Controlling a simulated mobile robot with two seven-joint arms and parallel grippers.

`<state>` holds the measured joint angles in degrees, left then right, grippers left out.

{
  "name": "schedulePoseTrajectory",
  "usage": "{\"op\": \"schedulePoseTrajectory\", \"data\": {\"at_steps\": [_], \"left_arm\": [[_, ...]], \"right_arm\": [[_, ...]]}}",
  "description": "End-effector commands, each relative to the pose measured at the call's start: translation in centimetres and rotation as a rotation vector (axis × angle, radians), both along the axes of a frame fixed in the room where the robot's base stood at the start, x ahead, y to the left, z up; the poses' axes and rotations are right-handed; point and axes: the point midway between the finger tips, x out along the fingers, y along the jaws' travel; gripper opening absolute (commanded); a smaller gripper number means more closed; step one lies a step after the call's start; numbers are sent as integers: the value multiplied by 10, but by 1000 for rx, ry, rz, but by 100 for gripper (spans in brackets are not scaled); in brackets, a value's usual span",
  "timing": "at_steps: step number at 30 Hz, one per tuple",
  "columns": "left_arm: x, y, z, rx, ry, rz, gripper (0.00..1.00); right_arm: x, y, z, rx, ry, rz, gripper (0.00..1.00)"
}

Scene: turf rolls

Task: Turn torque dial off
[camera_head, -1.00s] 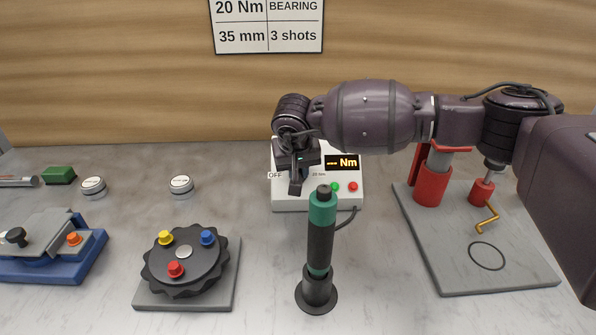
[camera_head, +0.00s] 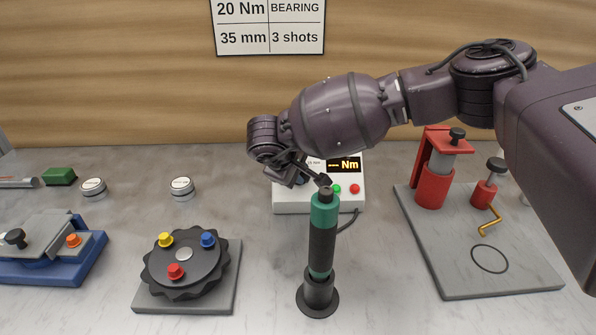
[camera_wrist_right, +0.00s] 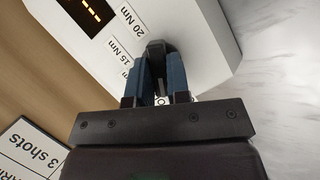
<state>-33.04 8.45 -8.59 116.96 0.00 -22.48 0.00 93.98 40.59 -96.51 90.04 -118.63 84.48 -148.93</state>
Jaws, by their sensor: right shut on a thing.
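The torque controller (camera_head: 318,206) is a white box at the back middle of the bench. Its display (camera_head: 343,164) shows dashes and "Nm" in yellow. My right gripper (camera_head: 303,174) is at the box's front face, tilted, and covers most of the dial and the OFF mark. In the right wrist view, my right gripper (camera_wrist_right: 158,70) has its blue fingers shut on the dark torque dial (camera_wrist_right: 157,49). Labels 20 Nm and 15 Nm show beside the dial; a label under the fingers is mostly hidden. My left gripper is not in view.
A green and black screwdriver (camera_head: 323,232) stands upright in a holder just in front of the box, close to my right gripper. A black rotary fixture (camera_head: 184,285) is at left. A grey plate (camera_head: 474,279) with red tools is at right. A wall sign (camera_head: 268,26) hangs behind.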

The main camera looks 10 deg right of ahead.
Motion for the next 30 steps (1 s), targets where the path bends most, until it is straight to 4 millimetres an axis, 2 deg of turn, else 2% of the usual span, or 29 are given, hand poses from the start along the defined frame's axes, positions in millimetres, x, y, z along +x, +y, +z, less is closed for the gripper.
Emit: {"op": "schedulePoseTrajectory", "data": {"at_steps": [15,30], "left_arm": [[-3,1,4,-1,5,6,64],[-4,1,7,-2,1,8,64]], "right_arm": [[-2,1,1,-251,49,284,0],[-2,1,-2,-314,65,357,0]]}}
